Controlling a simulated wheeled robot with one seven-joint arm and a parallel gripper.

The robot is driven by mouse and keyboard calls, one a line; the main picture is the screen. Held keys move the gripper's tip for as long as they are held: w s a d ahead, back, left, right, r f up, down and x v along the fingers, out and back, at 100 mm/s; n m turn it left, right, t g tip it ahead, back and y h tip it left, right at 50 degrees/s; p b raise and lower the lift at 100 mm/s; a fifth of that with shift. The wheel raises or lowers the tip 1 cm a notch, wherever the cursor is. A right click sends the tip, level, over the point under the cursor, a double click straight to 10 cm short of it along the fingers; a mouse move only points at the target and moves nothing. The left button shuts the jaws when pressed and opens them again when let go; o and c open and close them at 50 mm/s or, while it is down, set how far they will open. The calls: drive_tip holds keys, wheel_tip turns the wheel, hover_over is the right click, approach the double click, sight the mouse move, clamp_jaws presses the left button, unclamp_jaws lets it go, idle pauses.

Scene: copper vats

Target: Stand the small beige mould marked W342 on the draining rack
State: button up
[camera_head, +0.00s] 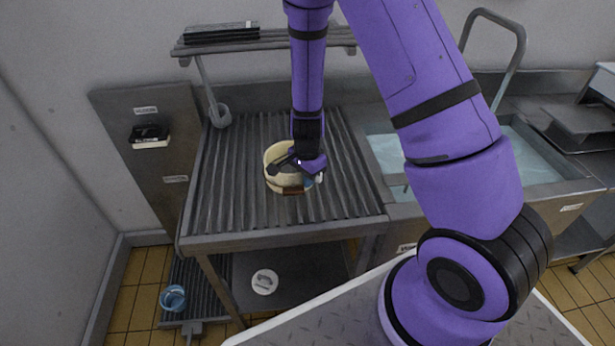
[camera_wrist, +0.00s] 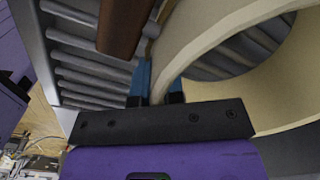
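The beige mould (camera_head: 273,156) is a round, open ring with a brown piece on its outside. It is over the ribbed draining rack (camera_head: 235,200); I cannot tell whether it touches the slats. The marking W342 cannot be read. My gripper (camera_head: 300,176) is at the mould's right side and covers part of it. In the wrist view, the blue fingertips of my gripper (camera_wrist: 159,85) lie on either side of the mould's wall (camera_wrist: 190,50), close against it. Rack slats (camera_wrist: 85,50) show beyond the mould and through its opening.
A shelf (camera_head: 260,42) with dark stacked trays (camera_head: 220,33) is above the rack's back. A water-filled sink (camera_head: 535,155) is to the right. A blue container (camera_head: 173,298) and a white disc (camera_head: 265,282) are below. The rack's left and front are clear.

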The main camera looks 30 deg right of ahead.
drive_tip(key=o, duration=0.4)
wheel_tip(320, 180, up, 12)
drive_tip(key=shift+r, duration=0.1)
drive_tip(key=s+d+r+n+t+y, duration=0.15)
drive_tip(key=s+r+n, duration=0.45)
drive_tip(key=r, duration=0.6)
drive_tip(key=s+r+n+t, duration=0.2)
drive_tip(key=s+r+n, duration=0.2)
drive_tip(key=s+r, duration=0.65)
drive_tip(key=s+d+r+n+t+h, duration=0.1)
drive_tip(key=s+r+n, duration=0.3)
drive_tip(key=s+r, duration=0.2)
drive_tip(key=shift+s+d+r+t, duration=0.3)
drive_tip(key=shift+s+t, duration=0.05)
drive_tip(key=shift+s, duration=0.25)
drive_tip(key=shift+h, duration=0.25)
